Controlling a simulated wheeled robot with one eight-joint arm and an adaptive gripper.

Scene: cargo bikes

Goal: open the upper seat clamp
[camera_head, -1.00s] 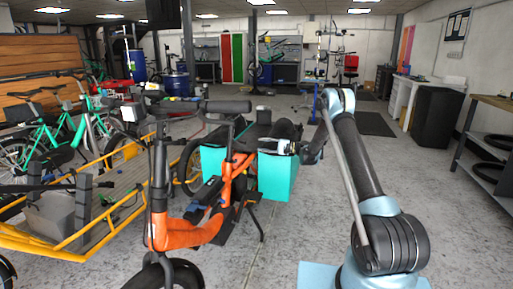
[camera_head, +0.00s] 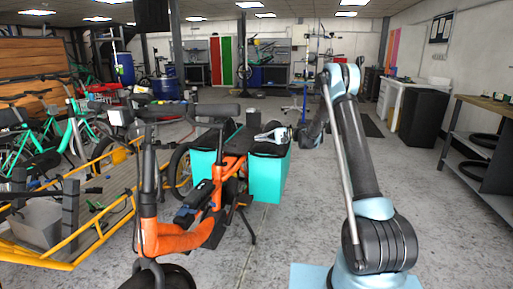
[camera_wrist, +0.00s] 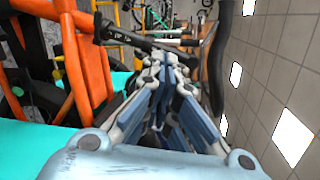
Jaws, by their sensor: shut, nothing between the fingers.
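The orange cargo bike (camera_head: 190,237) stands left of my arm in the head view, its dark handlebar high in front. Its orange frame also shows at the left of the wrist view (camera_wrist: 88,75). My gripper (camera_head: 262,136) is above the turquoise side bag (camera_head: 268,180), right of the orange frame and apart from it. In the wrist view its fingers (camera_wrist: 168,62) are shut and empty. A black bar with pale lettering (camera_wrist: 120,37) runs beyond the fingertips. I cannot make out the upper seat clamp; the seat area is small and partly hidden behind the handlebar.
A yellow-framed cargo bike (camera_head: 70,225) stands at the left, with green bikes (camera_head: 75,135) behind it. A shelf bench (camera_head: 480,155) and a black cabinet (camera_head: 428,117) line the right side. The grey floor (camera_head: 295,230) between bike and my arm is clear.

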